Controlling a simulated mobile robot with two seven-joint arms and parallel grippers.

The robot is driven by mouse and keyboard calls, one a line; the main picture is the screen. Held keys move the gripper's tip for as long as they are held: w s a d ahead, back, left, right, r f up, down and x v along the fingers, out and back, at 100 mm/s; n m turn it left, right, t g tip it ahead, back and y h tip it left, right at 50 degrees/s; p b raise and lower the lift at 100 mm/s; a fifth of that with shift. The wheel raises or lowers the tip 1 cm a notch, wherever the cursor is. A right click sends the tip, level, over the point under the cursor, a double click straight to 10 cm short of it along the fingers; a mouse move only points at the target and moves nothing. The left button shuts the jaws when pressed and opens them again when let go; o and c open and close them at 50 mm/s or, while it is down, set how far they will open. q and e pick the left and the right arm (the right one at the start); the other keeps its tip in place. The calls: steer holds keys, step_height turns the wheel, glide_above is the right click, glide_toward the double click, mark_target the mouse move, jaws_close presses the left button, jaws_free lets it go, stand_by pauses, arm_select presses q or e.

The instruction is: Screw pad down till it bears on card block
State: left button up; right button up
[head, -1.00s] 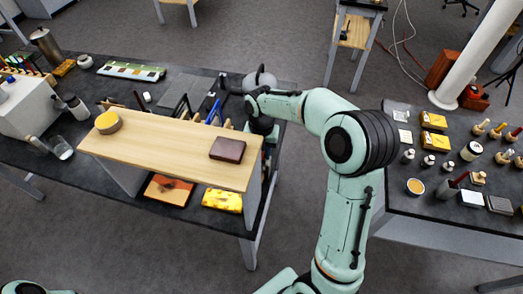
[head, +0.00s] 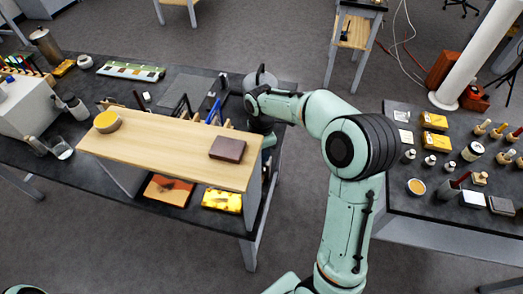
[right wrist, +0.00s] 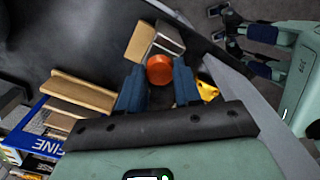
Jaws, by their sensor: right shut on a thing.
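In the right wrist view, my right gripper (right wrist: 159,78) has its blue fingers on either side of a round orange knob (right wrist: 159,69), shut on it. A tan block (right wrist: 140,43) and a grey block with a pale face (right wrist: 168,41) are just beyond the knob. I cannot tell which part is the pad or whether it touches the card block. In the head view the right hand is hidden behind my right arm's wrist and the shelf. My left gripper (right wrist: 217,23) shows at the upper right of the right wrist view, its fingertips apart and empty.
A wooden shelf (head: 170,150) stands on the dark bench, close to my right wrist, with a brown block (head: 228,149) and a round yellow-topped tin (head: 107,121) on it. A yellow item (head: 222,200) lies beneath. A side table (head: 460,220) at right holds several small items.

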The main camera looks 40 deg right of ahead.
arm_select(q)
steer(key=shift+s+f, duration=0.2)
arm_select(e)
steer(key=m, duration=0.5)
steer(key=shift+d+r, duration=0.1)
steer(key=shift+r, duration=0.05)
steer(key=shift+m, duration=0.3)
steer(key=o, duration=1)
steer(key=shift+o, duration=0.2)
arm_select(q)
steer(key=shift+w+r+p, duration=0.6)
steer(key=shift+w+r, duration=0.35)
steer(key=shift+w, duration=0.2)
arm_select(e)
step_height(320, 180, up, 13)
steer(key=shift+r, duration=0.15)
